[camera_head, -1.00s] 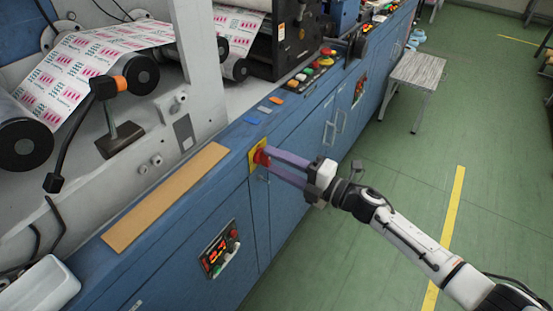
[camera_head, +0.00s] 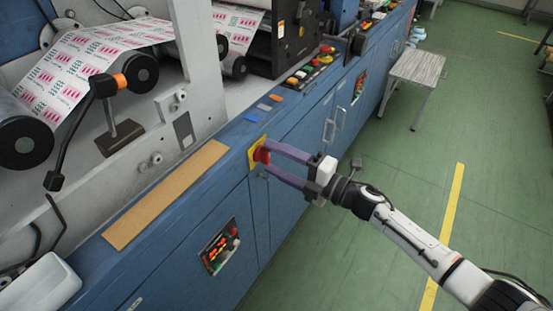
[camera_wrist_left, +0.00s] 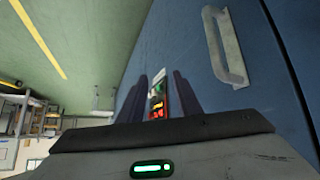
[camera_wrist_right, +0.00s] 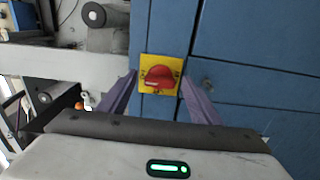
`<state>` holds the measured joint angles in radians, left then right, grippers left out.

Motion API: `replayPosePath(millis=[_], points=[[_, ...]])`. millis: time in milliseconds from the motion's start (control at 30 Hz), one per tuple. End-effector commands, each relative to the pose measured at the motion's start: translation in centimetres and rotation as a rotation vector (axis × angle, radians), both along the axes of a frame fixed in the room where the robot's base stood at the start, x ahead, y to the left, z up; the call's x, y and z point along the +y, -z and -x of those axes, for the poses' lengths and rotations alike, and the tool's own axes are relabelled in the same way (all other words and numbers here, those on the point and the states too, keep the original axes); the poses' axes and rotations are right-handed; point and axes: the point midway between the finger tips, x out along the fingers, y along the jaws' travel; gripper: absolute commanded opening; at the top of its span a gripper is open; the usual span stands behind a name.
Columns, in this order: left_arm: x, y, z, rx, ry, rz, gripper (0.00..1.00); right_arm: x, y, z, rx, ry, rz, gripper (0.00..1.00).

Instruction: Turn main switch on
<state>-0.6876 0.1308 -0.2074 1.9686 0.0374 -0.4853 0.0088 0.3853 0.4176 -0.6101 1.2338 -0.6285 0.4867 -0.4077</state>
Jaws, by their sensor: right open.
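The main switch is a red rotary knob (camera_head: 261,155) on a yellow plate (camera_head: 253,146), set in the blue side of the machine. It also shows in the right wrist view, the knob (camera_wrist_right: 158,77) on the plate (camera_wrist_right: 147,60), its grip bar lying roughly level there. My right gripper (camera_head: 268,158) is open, with purple fingers reaching to either side of the knob. In the right wrist view the fingers stand apart from it on both sides. My left gripper (camera_wrist_left: 160,95) shows only in its own wrist view, fingers apart with nothing between them, pointing along the blue cabinet.
A control panel with lit red displays (camera_head: 219,247) is below and left of the switch. Coloured buttons (camera_head: 311,70) line the machine's top edge. A door handle (camera_wrist_left: 225,45) is close to my left gripper. A small table (camera_head: 417,68) stands on the open green floor.

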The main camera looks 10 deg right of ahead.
Motion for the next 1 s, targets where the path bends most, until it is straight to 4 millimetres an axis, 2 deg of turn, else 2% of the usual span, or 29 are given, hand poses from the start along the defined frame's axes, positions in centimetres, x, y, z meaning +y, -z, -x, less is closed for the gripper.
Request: replayPosePath(millis=[167, 633, 800, 1000], points=[[0.0, 0.0, 0.0, 0.000, 0.000, 0.000, 0.31, -0.5, 0.1, 0.5, 0.000, 0.000, 0.001, 0.58], [-0.1, 0.0, -0.1, -0.002, 0.000, 0.002, 0.31, -6.6, 0.2, 6.1, 0.002, 0.001, 0.002, 0.58], [-0.1, 0.0, -0.1, -0.003, 0.000, 0.002, 0.31, -7.5, 0.0, 6.9, 0.000, 0.000, 0.000, 0.58], [-0.1, -0.1, -0.2, -0.005, 0.000, 0.002, 0.31, -7.6, 0.0, 7.0, 0.000, 0.000, 0.000, 0.58]])
